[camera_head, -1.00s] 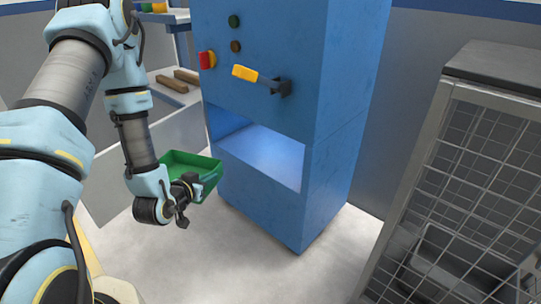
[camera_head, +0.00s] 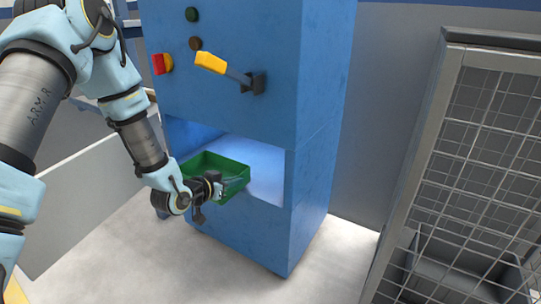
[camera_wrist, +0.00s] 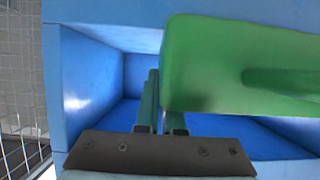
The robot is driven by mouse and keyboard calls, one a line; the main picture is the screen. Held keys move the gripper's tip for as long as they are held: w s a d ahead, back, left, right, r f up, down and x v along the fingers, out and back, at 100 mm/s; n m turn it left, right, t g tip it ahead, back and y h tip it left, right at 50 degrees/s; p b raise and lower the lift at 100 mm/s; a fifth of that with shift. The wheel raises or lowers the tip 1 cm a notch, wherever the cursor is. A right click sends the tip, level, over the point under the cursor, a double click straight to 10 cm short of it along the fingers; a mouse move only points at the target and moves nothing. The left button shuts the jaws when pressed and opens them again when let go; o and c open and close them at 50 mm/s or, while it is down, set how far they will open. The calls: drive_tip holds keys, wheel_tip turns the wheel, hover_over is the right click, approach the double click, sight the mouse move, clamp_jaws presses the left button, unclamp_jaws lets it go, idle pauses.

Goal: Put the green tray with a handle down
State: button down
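The green tray (camera_head: 213,166) is at the opening of the blue machine (camera_head: 225,95), held in the air and partly over the recess. My gripper (camera_head: 221,189) is at the tray's near side and appears shut on its handle. In the wrist view the tray's green body (camera_wrist: 215,60) fills the upper right, and the gripper's fingers (camera_wrist: 160,120) are beside it at the centre. The grip itself is partly hidden there. The recess (camera_wrist: 90,85) with its blue walls and floor shows behind.
A yellow-handled lever (camera_head: 211,62), a red switch (camera_head: 162,64) and round buttons are on the machine above the opening. A wire-mesh cage (camera_head: 470,170) with a grey bin (camera_head: 450,272) inside stands at the right. The floor (camera_head: 300,270) between them is clear.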

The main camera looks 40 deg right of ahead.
drive_tip(key=w+d+b, duration=0.1)
drive_tip(key=d, duration=0.4)
drive_tip(key=w+d, duration=0.2)
drive_tip(key=d, duration=0.4)
drive_tip(key=w+d+b, duration=0.1)
drive_tip(key=d, duration=0.5)
drive_tip(key=shift+w+d+b, duration=0.1)
drive_tip(key=shift+w+b, duration=0.15)
drive_tip(key=shift+b, duration=0.05)
drive_tip(key=d, duration=0.1)
drive_tip(key=w+d+b, duration=0.1)
drive_tip(key=d, duration=0.1)
drive_tip(key=shift+d, duration=0.3)
drive_tip(key=shift+f+b, duration=0.45)
drive_tip(key=shift+f, duration=0.15)
drive_tip(key=shift+f, duration=0.1)
drive_tip(key=shift+f, duration=0.1)
drive_tip(key=c, duration=1)
unclamp_jaws()
drive_tip(key=shift+c, duration=0.2)
